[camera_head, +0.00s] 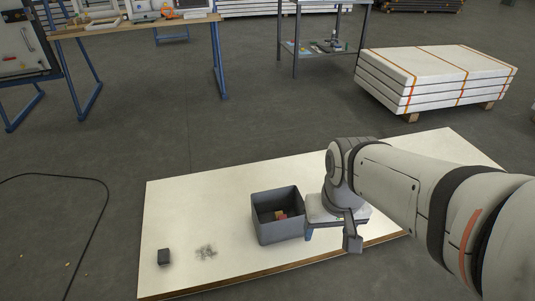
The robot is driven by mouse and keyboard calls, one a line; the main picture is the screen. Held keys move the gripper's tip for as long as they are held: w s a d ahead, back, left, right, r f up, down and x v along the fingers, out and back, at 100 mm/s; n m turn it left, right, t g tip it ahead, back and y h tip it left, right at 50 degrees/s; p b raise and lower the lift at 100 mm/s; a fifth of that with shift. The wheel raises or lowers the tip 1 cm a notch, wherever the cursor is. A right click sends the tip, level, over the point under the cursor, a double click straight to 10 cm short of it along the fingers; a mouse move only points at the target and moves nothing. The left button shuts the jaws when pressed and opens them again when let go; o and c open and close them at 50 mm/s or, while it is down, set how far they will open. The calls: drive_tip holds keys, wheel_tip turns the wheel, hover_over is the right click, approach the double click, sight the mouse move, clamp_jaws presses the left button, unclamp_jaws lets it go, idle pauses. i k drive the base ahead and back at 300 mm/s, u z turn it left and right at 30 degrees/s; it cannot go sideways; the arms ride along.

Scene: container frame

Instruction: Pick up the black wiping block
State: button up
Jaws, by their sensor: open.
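The black wiping block (163,257) is a small dark cube on the white board (190,211), near its front left corner. A dark smudge (206,252) marks the board just right of the block. My gripper (330,238) is open, at the right of the grey bin, well to the right of the block and apart from it. One finger stands close to the bin's right side and the other is further right. I see nothing between the fingers. The arm comes in from the right and hides part of the board.
An open grey bin (280,235) with small reddish-brown pieces inside stands on the board between block and gripper. A black cable (103,205) lies on the floor at left. A workbench (140,24), a metal table (335,48) and a strapped panel stack (420,75) stand behind.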

sight(164, 259)
drive_tip(key=u, duration=1.15)
drive_tip(key=k, duration=0.65)
drive_tip(key=u, duration=0.2)
